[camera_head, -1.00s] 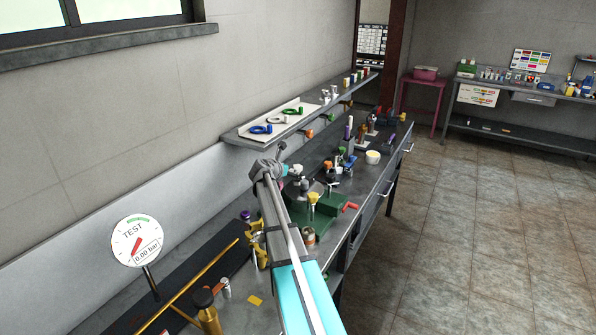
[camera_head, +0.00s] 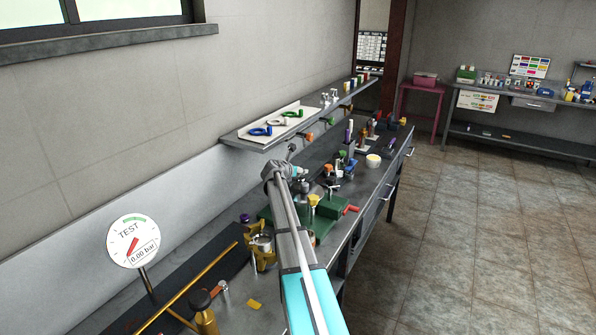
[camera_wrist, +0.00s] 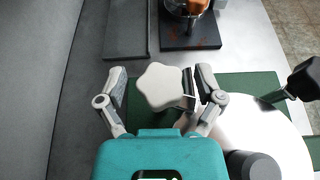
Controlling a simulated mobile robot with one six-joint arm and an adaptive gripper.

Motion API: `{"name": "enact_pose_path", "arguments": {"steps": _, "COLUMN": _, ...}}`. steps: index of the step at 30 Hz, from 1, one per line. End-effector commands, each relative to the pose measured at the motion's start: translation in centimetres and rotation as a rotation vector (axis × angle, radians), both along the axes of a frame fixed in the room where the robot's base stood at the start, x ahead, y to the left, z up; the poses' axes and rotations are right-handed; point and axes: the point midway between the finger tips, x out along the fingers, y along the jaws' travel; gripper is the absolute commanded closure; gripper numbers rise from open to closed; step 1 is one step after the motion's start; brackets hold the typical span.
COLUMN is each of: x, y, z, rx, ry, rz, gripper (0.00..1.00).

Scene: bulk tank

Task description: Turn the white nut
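The white nut (camera_wrist: 162,87) is a star-shaped, lobed knob, seen from above near the middle of the wrist view. My gripper (camera_wrist: 162,92) has one finger on each side of it. A gap shows between the left finger and the nut. The right finger is closer, and I cannot tell whether it touches. The fingers are apart, not closed on the nut. Below the nut is a green base plate (camera_wrist: 245,85). In the head view my arm covers much of the green fixture (camera_head: 333,207), and I cannot make out the nut there.
A shiny round metal surface (camera_wrist: 265,135) lies right of my gripper, with a dark handle-like part (camera_wrist: 305,80) beside it. A dark block with an orange-topped part (camera_wrist: 190,30) stands ahead. The test gauge (camera_head: 134,240) reads 0.00 bar. A wall shelf (camera_head: 270,138) overhangs the bench.

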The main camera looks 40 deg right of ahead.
Motion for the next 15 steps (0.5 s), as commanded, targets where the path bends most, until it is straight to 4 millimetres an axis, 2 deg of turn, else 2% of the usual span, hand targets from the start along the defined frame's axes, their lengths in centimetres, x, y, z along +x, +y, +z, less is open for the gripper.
{"name": "enact_pose_path", "arguments": {"steps": 1, "x": 0.00, "y": 0.00, "z": 0.00, "rx": 0.000, "ry": 0.000, "rz": 0.000, "gripper": 0.28}}
{"name": "enact_pose_path", "arguments": {"steps": 2, "x": -0.01, "y": 0.00, "z": 0.00, "rx": 0.000, "ry": 0.000, "rz": 0.000, "gripper": 0.34}}
{"name": "enact_pose_path", "arguments": {"steps": 12, "x": 0.01, "y": 0.00, "z": 0.00, "rx": 0.000, "ry": 0.000, "rz": 0.000, "gripper": 0.96}}
{"name": "enact_pose_path", "arguments": {"steps": 15, "x": 0.03, "y": 0.00, "z": 0.00, "rx": 0.000, "ry": 0.000, "rz": -0.003, "gripper": 0.96}}
